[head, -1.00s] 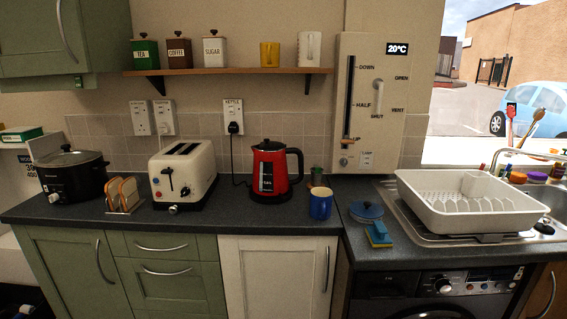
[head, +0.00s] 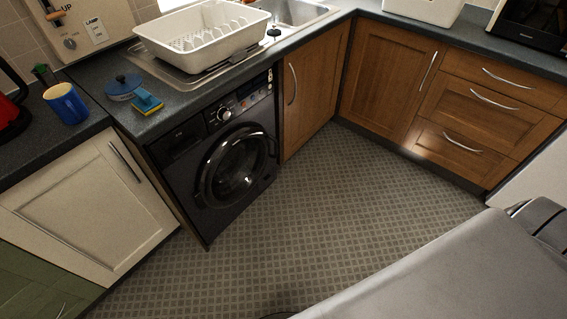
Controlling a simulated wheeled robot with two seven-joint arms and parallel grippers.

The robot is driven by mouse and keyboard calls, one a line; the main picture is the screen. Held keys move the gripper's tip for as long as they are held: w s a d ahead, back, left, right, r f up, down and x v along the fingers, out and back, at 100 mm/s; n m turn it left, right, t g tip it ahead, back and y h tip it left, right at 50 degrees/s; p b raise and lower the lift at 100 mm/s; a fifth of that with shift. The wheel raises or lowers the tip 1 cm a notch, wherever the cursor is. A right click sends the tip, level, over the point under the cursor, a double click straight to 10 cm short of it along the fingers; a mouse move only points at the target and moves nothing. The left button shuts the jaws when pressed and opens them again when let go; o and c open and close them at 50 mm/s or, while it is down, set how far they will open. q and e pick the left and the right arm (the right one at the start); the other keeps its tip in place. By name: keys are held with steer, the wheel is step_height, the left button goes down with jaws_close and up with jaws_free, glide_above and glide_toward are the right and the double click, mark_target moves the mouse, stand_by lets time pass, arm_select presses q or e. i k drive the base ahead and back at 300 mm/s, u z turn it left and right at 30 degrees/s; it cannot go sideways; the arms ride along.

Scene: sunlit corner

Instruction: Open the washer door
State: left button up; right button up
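The black washer (head: 182,172) stands under the counter in the head view, left of the middle. Its round door (head: 233,166) has a dark glass centre inside a glossy dark ring and looks shut against the front. The control panel (head: 236,103), with a silver dial, runs along the top of the front. Neither of my grippers shows in this view, so I cannot see whether they are open or shut.
Patterned floor (head: 300,220) lies clear before the washer. A cream cupboard (head: 90,210) is to its left, a brown wooden cupboard (head: 313,90) to its right. Above, the counter holds a white dish rack (head: 200,42), a sponge (head: 147,102) and a blue mug (head: 67,104).

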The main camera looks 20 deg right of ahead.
mark_target(235, 165)
steer(key=z, duration=0.25)
steer(key=k, duration=1.15)
steer(key=z, duration=1.25)
steer(key=i, duration=1.1)
steer(key=z, duration=0.85)
steer(key=i, duration=1.65)
steer(key=u, duration=0.75)
steer(key=i, duration=0.9)
steer(key=u, duration=1.4)
steer(key=i, duration=0.45)
steer(key=u, duration=0.45)
